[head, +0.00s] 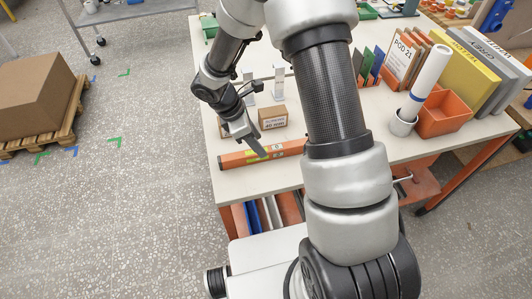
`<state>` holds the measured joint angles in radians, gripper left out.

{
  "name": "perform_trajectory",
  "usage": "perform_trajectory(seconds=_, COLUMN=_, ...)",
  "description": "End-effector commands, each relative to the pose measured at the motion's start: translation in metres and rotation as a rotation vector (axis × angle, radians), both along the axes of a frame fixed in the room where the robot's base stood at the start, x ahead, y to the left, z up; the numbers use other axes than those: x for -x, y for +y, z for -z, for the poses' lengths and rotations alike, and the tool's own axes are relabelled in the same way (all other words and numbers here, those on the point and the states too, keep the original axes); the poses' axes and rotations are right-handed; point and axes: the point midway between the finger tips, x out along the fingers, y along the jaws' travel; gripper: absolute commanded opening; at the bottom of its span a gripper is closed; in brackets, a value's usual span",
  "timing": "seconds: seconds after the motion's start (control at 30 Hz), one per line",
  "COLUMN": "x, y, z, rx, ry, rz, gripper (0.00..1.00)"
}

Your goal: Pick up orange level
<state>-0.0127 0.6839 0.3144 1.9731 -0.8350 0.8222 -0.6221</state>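The orange level (235,159) lies flat along the front edge of the pale workbench, in the head view. It is a long orange bar with a small yellow-green part near its middle, and my arm hides its right end. My gripper (258,150) points down at the level's middle from above. Its fingertips are at or very near the bar. The fingers are small and partly hidden, so I cannot tell whether they are open, shut or touching the level.
A small cardboard box (273,118) stands just behind the level. A large carton (35,95) sits on a floor pallet at left.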

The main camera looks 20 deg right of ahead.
Motion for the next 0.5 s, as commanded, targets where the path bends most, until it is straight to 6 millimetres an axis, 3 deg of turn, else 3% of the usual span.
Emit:
perform_trajectory(seconds=0.3, x=0.001, y=-0.017, z=0.040, rx=0.001, ry=0.002, rz=0.002, gripper=0.45)
perform_trajectory(seconds=0.5, x=0.001, y=-0.020, z=0.047, rx=0.000, ry=0.001, rz=0.000, gripper=0.45)
